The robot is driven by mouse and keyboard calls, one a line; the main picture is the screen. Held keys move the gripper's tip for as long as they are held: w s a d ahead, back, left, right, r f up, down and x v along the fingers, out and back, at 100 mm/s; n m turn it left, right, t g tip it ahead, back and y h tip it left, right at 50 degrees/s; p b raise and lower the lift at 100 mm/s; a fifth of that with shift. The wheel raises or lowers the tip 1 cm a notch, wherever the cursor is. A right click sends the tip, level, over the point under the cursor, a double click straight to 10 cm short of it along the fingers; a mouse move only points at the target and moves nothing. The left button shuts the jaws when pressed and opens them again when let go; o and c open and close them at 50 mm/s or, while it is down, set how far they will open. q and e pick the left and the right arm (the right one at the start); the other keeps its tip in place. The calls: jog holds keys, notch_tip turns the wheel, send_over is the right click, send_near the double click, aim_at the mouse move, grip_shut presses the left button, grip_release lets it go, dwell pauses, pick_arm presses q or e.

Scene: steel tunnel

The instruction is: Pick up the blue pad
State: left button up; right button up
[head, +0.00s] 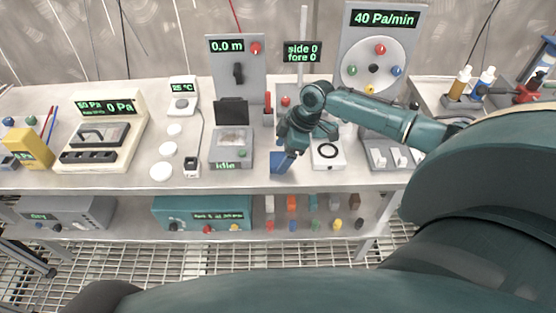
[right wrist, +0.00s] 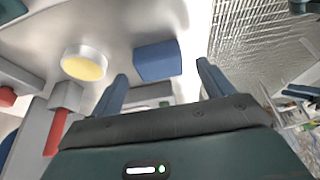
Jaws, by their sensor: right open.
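The blue pad (right wrist: 157,60) is a small blue block on the pale bench top in the right wrist view. It lies ahead of and between my right gripper's two blue-grey fingers (right wrist: 162,72), with a gap to each finger. In the head view, the blue pad (head: 276,160) shows near the bench's front edge, just below my right gripper (head: 288,153), which partly overlaps it. My right gripper is open and empty. Whether its fingertips touch the bench is hidden. My left gripper is not in view.
A grey box reading "idle" (head: 231,152) stands left of my right gripper. A white device with a black ring (head: 328,151) stands close on its right. A yellow-faced round item (right wrist: 85,64) lies left of the pad. The shelf below holds several small coloured pieces.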

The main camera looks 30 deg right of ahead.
aim_at(280, 158)
jog(key=shift+x, duration=0.9)
jog(key=shift+c, duration=0.2)
jog(key=c, duration=1)
notch_tip(280, 158, up, 10)
jog(key=shift+r, duration=0.1)
jog(key=o, duration=0.4)
jog(key=c, duration=0.4)
